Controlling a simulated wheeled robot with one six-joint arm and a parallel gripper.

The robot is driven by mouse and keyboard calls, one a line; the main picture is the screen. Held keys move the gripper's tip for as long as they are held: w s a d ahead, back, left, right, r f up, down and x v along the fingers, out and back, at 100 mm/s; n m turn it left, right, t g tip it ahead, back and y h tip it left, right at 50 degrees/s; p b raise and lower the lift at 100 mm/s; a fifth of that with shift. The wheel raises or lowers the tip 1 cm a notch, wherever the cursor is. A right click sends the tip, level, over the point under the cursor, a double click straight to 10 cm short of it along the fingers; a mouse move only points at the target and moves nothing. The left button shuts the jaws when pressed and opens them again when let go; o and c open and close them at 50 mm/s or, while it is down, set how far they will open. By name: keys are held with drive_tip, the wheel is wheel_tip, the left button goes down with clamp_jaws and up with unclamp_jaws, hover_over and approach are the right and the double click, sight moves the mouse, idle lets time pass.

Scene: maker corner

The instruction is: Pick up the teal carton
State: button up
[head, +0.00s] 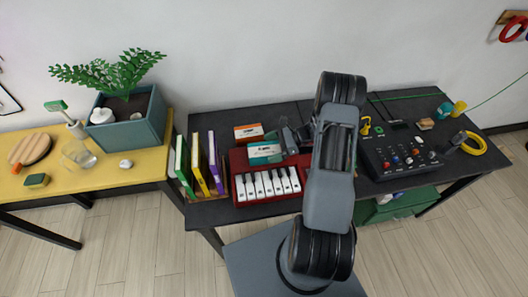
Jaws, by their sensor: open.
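The teal carton (265,151) has a white label band and sits at the back edge of the red keyboard (240,163), left of my arm. My gripper (289,137) is open, close to the carton's right side. I cannot tell whether a finger touches the carton. My arm hides the area to the right of the gripper.
A white and orange carton (248,131) stands just behind the teal one. Upright books (197,163) stand to the left. A black mixer (402,153) and a yellow cable coil (475,143) lie to the right. The black table (215,119) is bare at back left.

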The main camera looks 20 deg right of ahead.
drive_tip(key=shift+c, duration=0.2)
drive_tip(key=c, duration=1)
drive_tip(key=shift+c, duration=0.2)
drive_tip(key=shift+r, duration=0.15)
